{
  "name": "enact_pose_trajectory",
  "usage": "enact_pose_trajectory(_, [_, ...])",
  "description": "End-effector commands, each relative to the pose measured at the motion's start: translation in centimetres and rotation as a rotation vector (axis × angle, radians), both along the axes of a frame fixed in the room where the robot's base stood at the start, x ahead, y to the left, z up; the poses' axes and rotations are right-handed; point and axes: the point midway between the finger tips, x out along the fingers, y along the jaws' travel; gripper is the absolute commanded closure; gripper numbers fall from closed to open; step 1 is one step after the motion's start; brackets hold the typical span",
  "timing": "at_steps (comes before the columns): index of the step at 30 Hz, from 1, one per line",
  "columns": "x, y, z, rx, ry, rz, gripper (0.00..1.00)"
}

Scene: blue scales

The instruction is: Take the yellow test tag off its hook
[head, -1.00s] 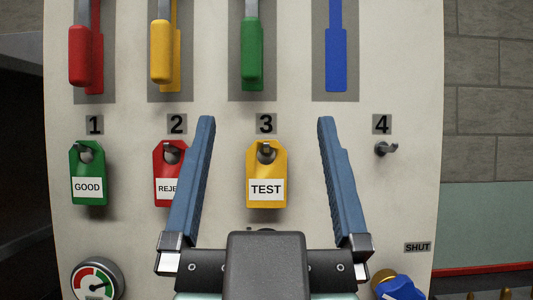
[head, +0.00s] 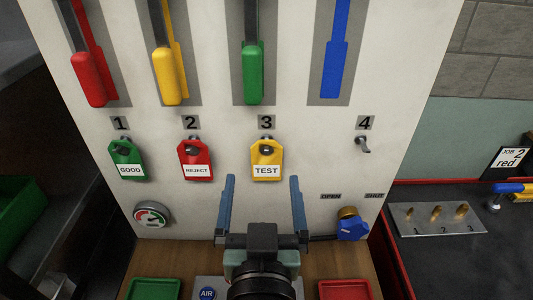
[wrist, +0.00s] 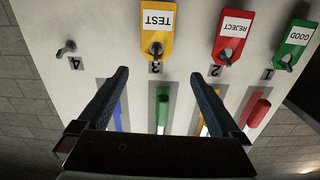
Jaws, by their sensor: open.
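The yellow TEST tag (head: 266,160) hangs on the hook under number 3 on the white panel. It also shows upside down in the wrist view (wrist: 157,33), with its hook through the hole. My gripper (head: 262,178) is open and empty. In the head view its two blue fingers point up at the panel, with the tips just below and either side of the tag. In the wrist view the fingers (wrist: 161,79) are spread wide and the tag lies beyond them. I cannot tell the exact gap to the panel.
The red REJECT tag (head: 196,161) and green GOOD tag (head: 126,160) hang to the left. Hook 4 (head: 362,144) is bare, to the right. Colored levers are above. A gauge (head: 152,216) and blue valve (head: 352,225) sit low on the panel. Trays (head: 345,289) stand below.

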Motion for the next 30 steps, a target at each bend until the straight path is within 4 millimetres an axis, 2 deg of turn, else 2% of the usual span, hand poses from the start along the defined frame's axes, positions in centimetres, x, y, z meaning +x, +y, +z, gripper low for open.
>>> enact_pose_trajectory(1, [-0.5, 0.0, 1.4, -0.004, 0.045, 0.001, 0.00])
enact_pose_trajectory(12, [-3.8, -0.5, 0.4, -0.028, 0.265, 0.000, 0.00])
enact_pose_trajectory(17, [-4.2, -0.6, -0.2, -0.032, 0.291, -0.002, 0.00])
enact_pose_trajectory(23, [-2.5, -0.6, -0.7, -0.031, 0.289, -0.003, 0.00])
enact_pose_trajectory(30, [1.5, -0.6, -1.8, -0.032, 0.289, -0.002, 0.00])
